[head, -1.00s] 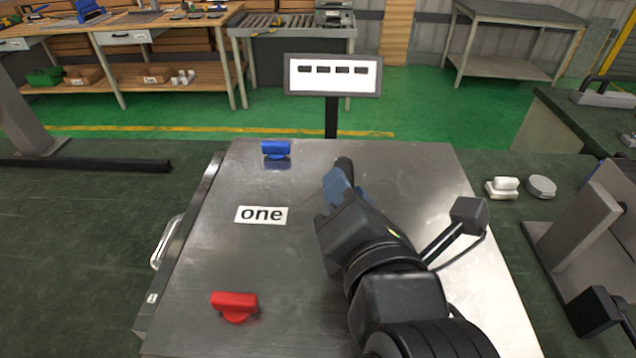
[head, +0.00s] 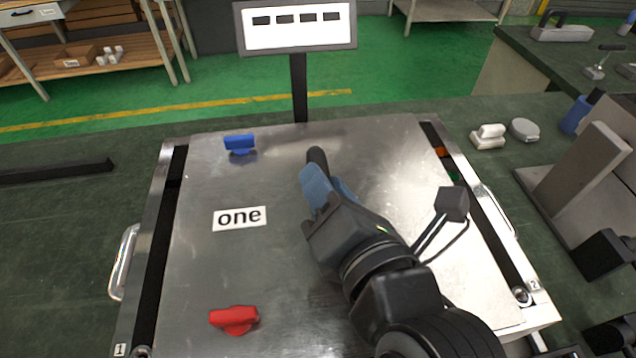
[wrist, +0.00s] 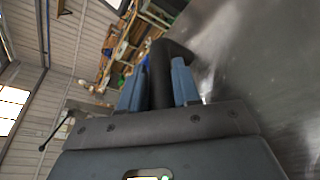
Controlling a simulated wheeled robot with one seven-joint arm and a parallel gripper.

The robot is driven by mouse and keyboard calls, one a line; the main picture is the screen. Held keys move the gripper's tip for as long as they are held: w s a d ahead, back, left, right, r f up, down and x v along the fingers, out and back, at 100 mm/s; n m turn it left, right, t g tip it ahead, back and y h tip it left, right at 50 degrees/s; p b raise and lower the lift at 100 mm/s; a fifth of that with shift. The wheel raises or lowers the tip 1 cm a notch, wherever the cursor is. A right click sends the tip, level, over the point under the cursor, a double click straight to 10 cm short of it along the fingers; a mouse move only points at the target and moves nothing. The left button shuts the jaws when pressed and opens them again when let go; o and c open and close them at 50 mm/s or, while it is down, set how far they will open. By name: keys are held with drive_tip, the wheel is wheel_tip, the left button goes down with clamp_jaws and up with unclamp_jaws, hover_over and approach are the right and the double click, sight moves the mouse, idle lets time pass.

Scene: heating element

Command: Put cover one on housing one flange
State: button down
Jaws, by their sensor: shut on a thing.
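Cover one is a flat metal plate (head: 280,270) with a label reading "one" (head: 239,217), a blue knob (head: 239,143) at its far left and a red knob (head: 234,319) at its near left. My gripper (head: 325,185), with blue fingers, is shut on the cover's dark bar handle (head: 316,157); the wrist view shows this handle (wrist: 160,80) between the fingers. Housing one (head: 143,250) lies under the plate, its metal side rails showing left and right with dark gaps beside the plate. I cannot tell whether the plate touches the flange. My arm hides the plate's near right part.
A sign on a post (head: 297,27) stands behind the housing. A white block (head: 488,137), a grey disc (head: 524,130) and a grey bracket (head: 580,170) are on the right. Side handles (head: 125,262) stick out of the housing. The dark green surface at left is mostly clear.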

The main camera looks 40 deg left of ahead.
drive_tip(key=shift+d+r, duration=0.1)
drive_tip(key=shift+r, duration=0.05)
drive_tip(key=c, duration=0.8)
unclamp_jaws()
drive_tip(key=shift+s+d, duration=0.25)
drive_tip(key=shift+d, duration=0.25)
drive_tip(key=b+v, duration=0.1)
drive_tip(key=v, duration=1)
